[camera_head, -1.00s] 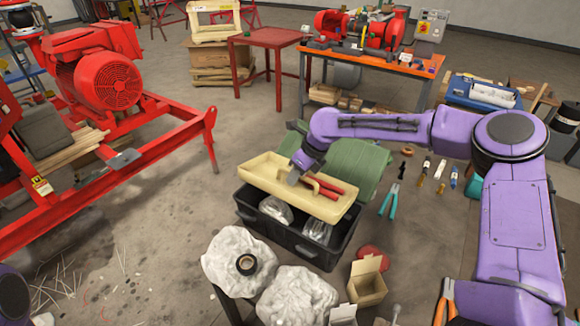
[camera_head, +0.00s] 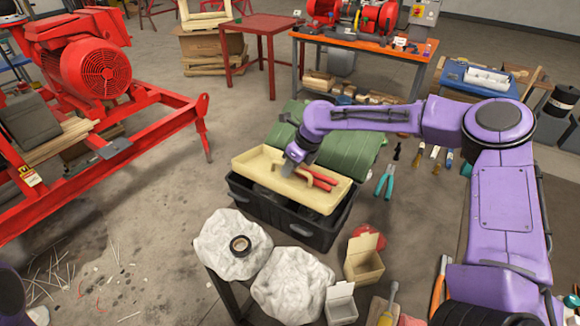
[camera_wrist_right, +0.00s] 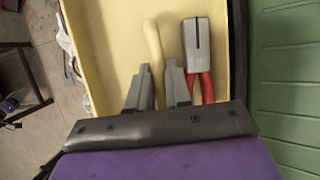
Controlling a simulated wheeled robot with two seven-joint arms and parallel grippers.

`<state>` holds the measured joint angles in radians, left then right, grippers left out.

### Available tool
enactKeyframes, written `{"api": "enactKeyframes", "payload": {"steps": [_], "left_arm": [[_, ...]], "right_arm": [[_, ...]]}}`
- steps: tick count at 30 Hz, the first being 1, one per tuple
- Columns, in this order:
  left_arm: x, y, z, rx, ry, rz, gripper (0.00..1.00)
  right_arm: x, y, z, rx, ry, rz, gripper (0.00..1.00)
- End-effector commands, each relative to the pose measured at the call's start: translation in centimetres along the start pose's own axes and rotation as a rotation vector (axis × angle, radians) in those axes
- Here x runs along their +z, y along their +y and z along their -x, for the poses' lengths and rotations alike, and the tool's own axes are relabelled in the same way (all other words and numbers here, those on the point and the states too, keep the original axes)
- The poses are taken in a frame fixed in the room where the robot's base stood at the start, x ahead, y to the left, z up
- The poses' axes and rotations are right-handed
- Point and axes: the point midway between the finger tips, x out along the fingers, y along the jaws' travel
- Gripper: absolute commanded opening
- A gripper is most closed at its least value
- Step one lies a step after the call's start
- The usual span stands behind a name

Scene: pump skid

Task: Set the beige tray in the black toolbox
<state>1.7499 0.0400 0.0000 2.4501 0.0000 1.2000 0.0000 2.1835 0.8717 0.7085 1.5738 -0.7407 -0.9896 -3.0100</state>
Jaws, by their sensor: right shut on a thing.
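The beige tray (camera_head: 250,167) is over the open black toolbox (camera_head: 285,228), close to its rim. It covers most of the opening; I cannot tell whether it touches the box. Red-handled pliers (camera_head: 322,180) lie in the tray and also show in the right wrist view (camera_wrist_right: 197,50). My right gripper (camera_head: 291,170) is shut on the tray's central handle, with its fingers (camera_wrist_right: 155,85) on either side of the beige bar (camera_wrist_right: 153,45). The toolbox's inside is largely hidden by the tray. My left gripper is not in view.
A green case or lid (camera_head: 340,150) lies behind the toolbox. Crumpled white bags (camera_head: 290,285), a roll of black tape (camera_head: 240,246) and an open cardboard box (camera_head: 363,262) are in front. Teal-handled pliers (camera_head: 386,181) lie at right.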

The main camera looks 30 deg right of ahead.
Motion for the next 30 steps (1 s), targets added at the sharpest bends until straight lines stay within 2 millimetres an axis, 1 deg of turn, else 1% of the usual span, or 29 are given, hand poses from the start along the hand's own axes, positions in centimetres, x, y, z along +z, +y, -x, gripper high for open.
{"api": "enactKeyframes", "payload": {"steps": [5,21,30], "left_arm": [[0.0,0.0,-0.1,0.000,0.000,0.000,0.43],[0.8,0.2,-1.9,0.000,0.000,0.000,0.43],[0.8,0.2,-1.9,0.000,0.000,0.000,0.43]], "right_arm": [[0.1,0.0,0.0,-0.010,-0.001,0.006,0.00],[0.1,0.0,0.0,-0.212,-0.005,0.097,0.00],[0.1,0.0,0.1,-0.232,-0.006,0.105,0.00]]}}
